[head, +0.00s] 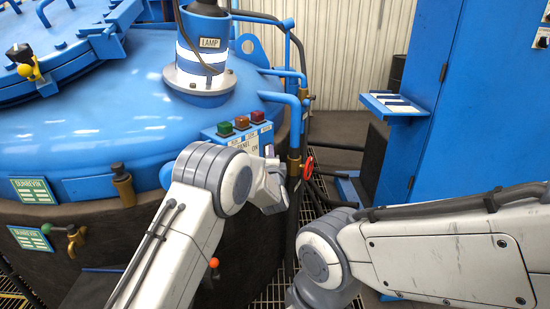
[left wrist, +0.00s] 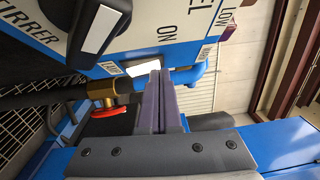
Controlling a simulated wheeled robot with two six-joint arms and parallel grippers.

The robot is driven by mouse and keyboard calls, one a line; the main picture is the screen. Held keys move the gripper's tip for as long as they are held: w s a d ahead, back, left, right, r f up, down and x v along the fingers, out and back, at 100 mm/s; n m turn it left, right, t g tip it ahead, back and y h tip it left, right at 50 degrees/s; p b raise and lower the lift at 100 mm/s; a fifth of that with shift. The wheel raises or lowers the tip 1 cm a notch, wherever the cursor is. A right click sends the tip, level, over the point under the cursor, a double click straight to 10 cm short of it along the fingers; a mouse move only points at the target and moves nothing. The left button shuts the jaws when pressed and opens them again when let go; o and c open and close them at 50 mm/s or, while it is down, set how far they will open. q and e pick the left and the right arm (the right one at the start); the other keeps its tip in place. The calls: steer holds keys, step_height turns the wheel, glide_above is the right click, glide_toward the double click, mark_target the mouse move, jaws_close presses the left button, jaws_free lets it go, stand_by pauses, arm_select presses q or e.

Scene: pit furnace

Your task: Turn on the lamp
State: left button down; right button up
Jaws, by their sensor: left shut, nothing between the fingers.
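The blue lamp housing (head: 205,72), labelled LAMP, stands upright on the blue furnace lid. A control panel (head: 208,133) with green, amber and red buttons on top sits at the lid's right edge, its front partly hidden by my left arm. In the left wrist view the white panel face (left wrist: 180,35) shows at an angle, with STIRRER and ON lettering and a white-faced black switch (left wrist: 98,28). My left gripper (head: 275,190) is beside the panel, fingers shut and empty; its tips (left wrist: 160,72) are close to the panel's lower edge; contact cannot be told. My right gripper is out of view.
A red handwheel (head: 308,167) on a brass valve is close right of my left gripper. Blue pipes (head: 298,100) rise behind it. A tall blue cabinet (head: 475,100) with a small shelf (head: 395,104) stands at the right. My right arm crosses the lower right.

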arm_select(q)
steer(key=s+d+r+p, duration=0.1)
steer(key=s+d, duration=0.1)
steer(key=s, duration=1)
steer(key=shift+s+d+r, duration=0.25)
steer(key=shift+d+r, duration=0.1)
steer(key=shift+d, duration=0.05)
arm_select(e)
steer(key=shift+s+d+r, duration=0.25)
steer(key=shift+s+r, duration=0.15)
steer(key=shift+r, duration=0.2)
